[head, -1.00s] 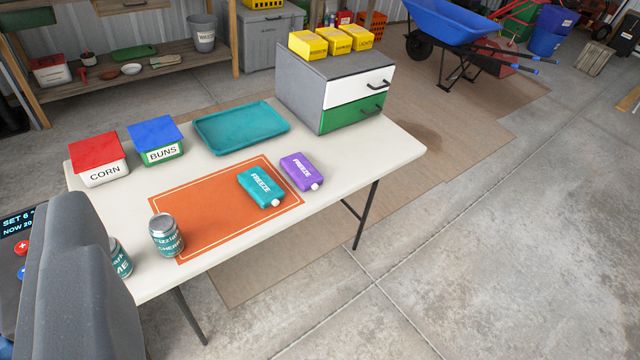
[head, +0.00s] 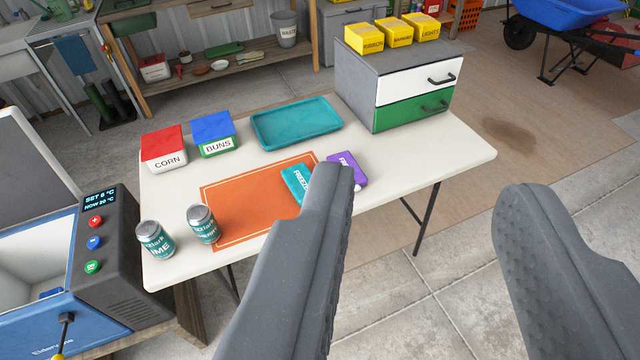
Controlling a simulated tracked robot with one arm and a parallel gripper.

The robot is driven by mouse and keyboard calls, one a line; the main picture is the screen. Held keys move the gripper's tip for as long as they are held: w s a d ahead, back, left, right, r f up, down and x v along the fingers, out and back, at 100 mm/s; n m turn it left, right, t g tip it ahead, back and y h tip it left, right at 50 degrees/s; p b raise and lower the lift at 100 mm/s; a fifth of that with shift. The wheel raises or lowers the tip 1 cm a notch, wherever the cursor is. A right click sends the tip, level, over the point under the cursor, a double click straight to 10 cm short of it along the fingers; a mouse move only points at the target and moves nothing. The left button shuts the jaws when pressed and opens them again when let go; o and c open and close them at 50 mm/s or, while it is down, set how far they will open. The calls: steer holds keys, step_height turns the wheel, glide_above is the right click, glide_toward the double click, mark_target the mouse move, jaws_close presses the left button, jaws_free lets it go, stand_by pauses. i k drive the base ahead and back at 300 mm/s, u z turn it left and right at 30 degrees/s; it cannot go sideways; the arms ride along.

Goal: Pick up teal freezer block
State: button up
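The teal freezer block (head: 295,181) lies on the orange mat (head: 235,208) on the white table. Its right part is hidden behind the left finger of my gripper (head: 430,190). A purple freezer block (head: 347,162) lies just right of it at the mat's edge, partly covered by the same fingertip. My gripper is open with a wide gap between its two dark grey fingers, and nothing is between them. The left finger overlaps the blocks in the picture; I cannot tell its height above them.
On the table (head: 420,165) are two cans (head: 203,224), CORN (head: 165,150) and BUNS (head: 214,135) boxes, a teal tray (head: 296,124) and a drawer unit (head: 390,85) with yellow boxes on top. An open cooler (head: 100,265) stands left.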

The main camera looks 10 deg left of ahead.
mark_target(297, 177)
steer(key=z, duration=0.1)
steer(key=i, duration=1)
steer(key=u, duration=0.1)
